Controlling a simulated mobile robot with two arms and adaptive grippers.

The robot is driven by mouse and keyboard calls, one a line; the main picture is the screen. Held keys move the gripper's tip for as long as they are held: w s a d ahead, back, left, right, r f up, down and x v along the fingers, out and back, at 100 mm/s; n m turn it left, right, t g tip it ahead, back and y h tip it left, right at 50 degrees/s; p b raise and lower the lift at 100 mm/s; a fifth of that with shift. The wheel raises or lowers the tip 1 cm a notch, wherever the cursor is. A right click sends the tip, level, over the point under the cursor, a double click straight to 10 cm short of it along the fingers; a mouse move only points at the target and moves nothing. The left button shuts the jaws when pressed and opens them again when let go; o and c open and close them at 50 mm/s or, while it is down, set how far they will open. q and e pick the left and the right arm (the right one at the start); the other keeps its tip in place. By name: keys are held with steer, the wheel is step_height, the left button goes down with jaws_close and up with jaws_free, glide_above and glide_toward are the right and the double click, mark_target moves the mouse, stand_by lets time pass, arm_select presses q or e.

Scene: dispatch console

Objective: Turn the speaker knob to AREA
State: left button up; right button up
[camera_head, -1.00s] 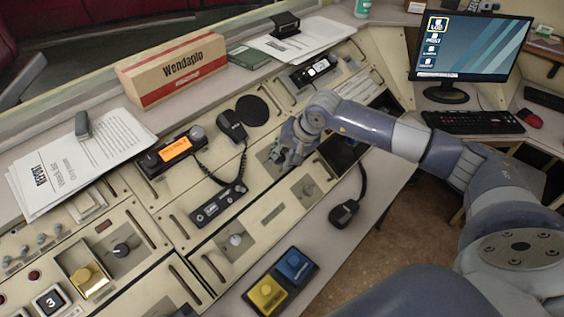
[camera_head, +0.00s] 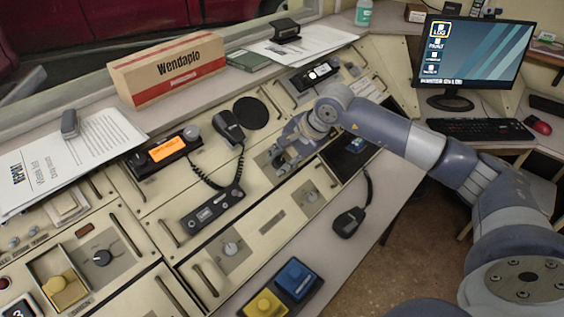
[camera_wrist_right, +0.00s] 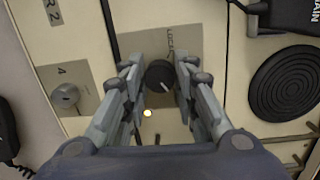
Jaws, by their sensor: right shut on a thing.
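The speaker knob (camera_wrist_right: 160,75) is a round black knob with a pale pointer mark, on a grey plate in the right wrist view. The word LOCAL is printed beside it; I cannot read an AREA label. My right gripper (camera_wrist_right: 161,70) has its two fingers on either side of the knob and is shut on it. In the head view my right gripper (camera_head: 281,160) is down at the console panel and hides the knob. My left gripper is not in view.
A round black speaker grille (camera_wrist_right: 285,82) lies beside the knob plate. A silver knob (camera_wrist_right: 66,95) sits to the left.

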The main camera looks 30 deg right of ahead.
stand_by(0.3)
steer(key=o, duration=1)
steer(key=shift+o, duration=0.2)
steer(key=v, duration=1.2)
steer(key=shift+d, duration=0.1)
